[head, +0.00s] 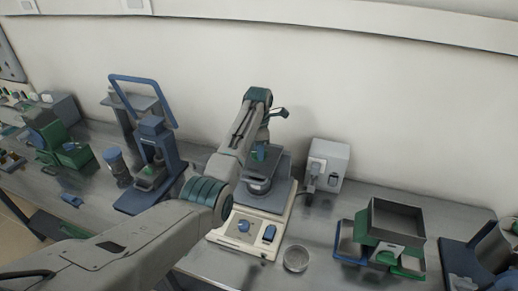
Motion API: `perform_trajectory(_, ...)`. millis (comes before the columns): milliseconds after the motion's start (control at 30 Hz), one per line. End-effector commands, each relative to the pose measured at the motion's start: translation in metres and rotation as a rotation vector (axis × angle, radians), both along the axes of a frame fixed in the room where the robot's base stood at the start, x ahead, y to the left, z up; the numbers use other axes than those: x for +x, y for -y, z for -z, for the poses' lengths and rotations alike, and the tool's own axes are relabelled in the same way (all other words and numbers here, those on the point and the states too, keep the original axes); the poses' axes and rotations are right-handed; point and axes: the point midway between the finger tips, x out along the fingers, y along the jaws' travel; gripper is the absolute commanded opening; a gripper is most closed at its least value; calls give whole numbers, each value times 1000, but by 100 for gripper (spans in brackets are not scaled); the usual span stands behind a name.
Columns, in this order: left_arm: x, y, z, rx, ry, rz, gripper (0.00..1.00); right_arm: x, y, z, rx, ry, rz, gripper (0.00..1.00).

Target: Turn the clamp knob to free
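A cream bench device (222,239) with blue controls on its front stands in the middle of the bench. A dark grey round part and a flat plate (282,166) sit on top of it. My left arm reaches over the device from the lower left. My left gripper (262,150) points down at the top of the plate, close to a small green part there. I cannot tell whether that part is the clamp knob, whether the gripper touches it, or whether the fingers are open. My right gripper is not in view.
A grey box (328,162) stands right of the device, and a round clear dish (296,259) lies in front. Stacked trays (397,218) stand further right. A blue stand (155,140) with a tilted frame is at left.

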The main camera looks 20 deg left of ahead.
Motion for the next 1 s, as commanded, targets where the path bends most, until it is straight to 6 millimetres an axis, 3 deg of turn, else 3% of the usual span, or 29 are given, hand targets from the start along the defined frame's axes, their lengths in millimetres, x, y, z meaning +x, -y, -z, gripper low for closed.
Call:
perform_trajectory(233,1,0,-23,0,4,0,35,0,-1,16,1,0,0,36)
perform_trajectory(500,1,0,-81,0,6,0,35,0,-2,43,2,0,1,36)
perform_trajectory(533,0,0,-92,0,1,0,35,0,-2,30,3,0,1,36)
perform_trajectory(600,0,0,-100,0,0,0,35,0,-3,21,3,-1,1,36)
perform_trajectory(1000,0,0,-108,0,0,0,35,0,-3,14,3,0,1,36)
